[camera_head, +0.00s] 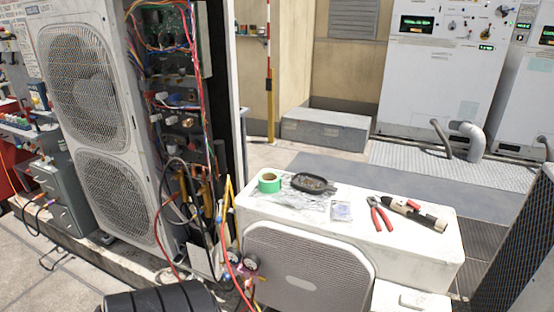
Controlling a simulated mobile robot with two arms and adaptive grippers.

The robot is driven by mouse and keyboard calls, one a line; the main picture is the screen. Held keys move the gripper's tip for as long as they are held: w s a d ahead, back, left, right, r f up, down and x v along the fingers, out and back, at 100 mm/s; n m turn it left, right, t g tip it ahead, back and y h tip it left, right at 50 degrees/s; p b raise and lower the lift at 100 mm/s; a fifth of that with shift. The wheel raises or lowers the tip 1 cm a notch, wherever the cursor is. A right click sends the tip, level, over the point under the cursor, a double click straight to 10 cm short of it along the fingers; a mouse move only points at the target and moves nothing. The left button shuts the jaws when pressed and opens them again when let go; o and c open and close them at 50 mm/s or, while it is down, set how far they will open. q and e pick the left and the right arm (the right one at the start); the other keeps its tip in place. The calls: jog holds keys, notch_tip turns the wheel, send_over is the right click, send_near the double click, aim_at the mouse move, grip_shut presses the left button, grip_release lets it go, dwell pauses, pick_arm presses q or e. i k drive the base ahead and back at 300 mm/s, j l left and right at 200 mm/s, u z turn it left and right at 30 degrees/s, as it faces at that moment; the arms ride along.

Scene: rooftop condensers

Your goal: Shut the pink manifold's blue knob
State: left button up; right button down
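A gauge manifold with two round dials (250,262) hangs low at the left end of the white condenser unit (420,235). Red and yellow hoses (229,262) run by it.
On the white unit lie green tape (269,181), a black tray (313,184), red pliers (380,214) and a torch-like tool (418,213). A tall two-fan condenser (95,100) with exposed wiring stands left of the manifold. A black ribbed object (160,300) is at the bottom edge.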

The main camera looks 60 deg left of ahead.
aim_at(226, 276)
jog(key=u, duration=2.25)
